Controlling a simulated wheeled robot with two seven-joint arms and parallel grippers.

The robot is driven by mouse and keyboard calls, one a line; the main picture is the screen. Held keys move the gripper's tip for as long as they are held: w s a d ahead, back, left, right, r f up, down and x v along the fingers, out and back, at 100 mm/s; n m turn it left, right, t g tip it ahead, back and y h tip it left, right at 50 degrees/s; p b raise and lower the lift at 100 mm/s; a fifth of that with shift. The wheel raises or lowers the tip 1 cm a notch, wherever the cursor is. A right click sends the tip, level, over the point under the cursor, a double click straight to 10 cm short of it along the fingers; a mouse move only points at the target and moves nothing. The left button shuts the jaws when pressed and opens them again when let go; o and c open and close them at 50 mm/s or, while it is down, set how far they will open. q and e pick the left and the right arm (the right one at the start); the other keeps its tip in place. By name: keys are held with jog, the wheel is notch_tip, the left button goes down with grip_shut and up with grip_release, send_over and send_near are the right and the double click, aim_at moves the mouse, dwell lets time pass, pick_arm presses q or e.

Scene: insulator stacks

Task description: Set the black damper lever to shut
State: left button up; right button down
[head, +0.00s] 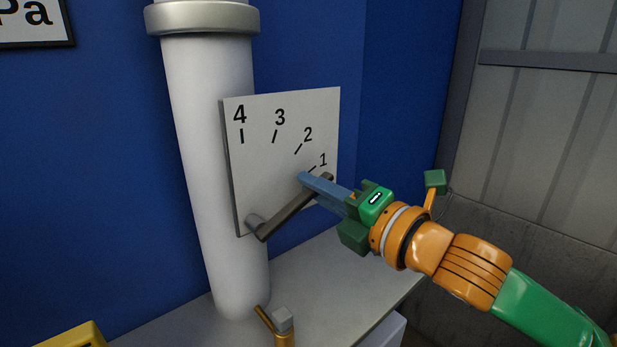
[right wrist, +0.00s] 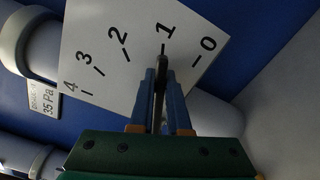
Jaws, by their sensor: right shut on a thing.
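The black damper lever (head: 288,214) is a dark bar. It runs from a round pivot at the lower left of a white scale plate (head: 262,170) up and right, with its tip near the 1 mark. In the right wrist view the lever (right wrist: 161,68) stands between the blue fingers and points at the 1 mark. The plate shows marks 0 to 4 there; in the head view the 0 is hidden. My right gripper (head: 308,181) is shut on the lever near its free end; its fingers also show in the right wrist view (right wrist: 161,90). My left gripper is not in view.
A white vertical pipe (head: 205,150) stands behind the plate, against a blue wall. Below is a grey ledge (head: 330,275) with a brass-coloured fitting with a grey block (head: 282,322). A yellow object (head: 72,337) is at the bottom left. A small 35 Pa label (right wrist: 45,98) shows beside the plate.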

jog(key=shift+w+d+f+m+b, duration=0.1)
jog(key=shift+d+f+m+b, duration=0.1)
jog(key=shift+f+m, duration=0.85)
jog(key=shift+w+d+f+m+b, duration=0.1)
jog(key=shift+f+m+b, duration=0.05)
jog(key=shift+f+m, duration=0.85)
jog(key=shift+r+m, duration=0.15)
jog(key=shift+m, duration=0.1)
jog(key=c, duration=0.9)
grip_release()
jog(key=shift+a, duration=0.1)
jog(key=b+v, duration=0.2)
jog(key=v, duration=0.5)
